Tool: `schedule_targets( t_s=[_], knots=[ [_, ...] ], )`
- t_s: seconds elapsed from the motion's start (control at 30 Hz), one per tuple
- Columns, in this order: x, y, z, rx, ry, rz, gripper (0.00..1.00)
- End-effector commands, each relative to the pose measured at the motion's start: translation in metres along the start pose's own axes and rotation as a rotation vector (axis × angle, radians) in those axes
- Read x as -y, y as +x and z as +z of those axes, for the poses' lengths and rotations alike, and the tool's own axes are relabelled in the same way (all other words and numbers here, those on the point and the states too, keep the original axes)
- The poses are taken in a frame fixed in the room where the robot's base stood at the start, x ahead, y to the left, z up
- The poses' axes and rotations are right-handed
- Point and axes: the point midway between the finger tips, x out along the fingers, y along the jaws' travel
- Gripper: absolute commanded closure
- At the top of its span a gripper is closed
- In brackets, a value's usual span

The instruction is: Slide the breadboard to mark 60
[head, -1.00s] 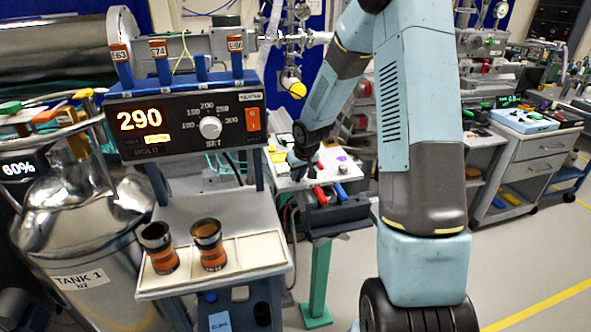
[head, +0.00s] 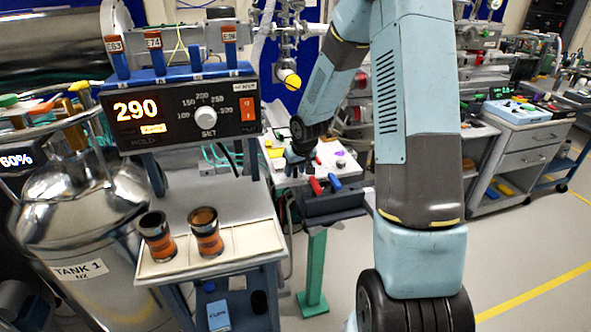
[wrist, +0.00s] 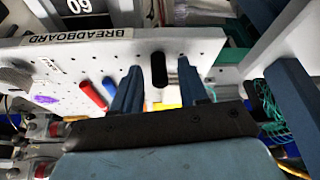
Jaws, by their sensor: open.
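The breadboard (wrist: 215,48) is a white plate with rows of small holes and an upside-down BREADBOARD label on its edge in the wrist view. It also shows in the head view (head: 327,152), partly hidden behind my arm. An upside-down 60 (wrist: 78,6) shows on a dark plate just beyond the label. My gripper (wrist: 160,66) is open above the board, its two blue fingers on either side of a dark elongated slot or post. I cannot tell whether the fingers touch it. In the head view my gripper (head: 298,165) is small, over the board's left part.
A purple patch (wrist: 45,99) is on the board. Left stand the 290 controller (head: 185,115), two brown cups on a tray (head: 245,245) and a tank (head: 85,215).

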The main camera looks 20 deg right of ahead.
Motion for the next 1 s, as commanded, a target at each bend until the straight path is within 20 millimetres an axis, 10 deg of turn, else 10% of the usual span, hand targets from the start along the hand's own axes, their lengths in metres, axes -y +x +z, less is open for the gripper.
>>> schedule_targets(
  t_s=[1.0],
  knots=[
    [-0.002,-0.121,0.0,-0.001,0.002,0.003,0.57]
  ],
)
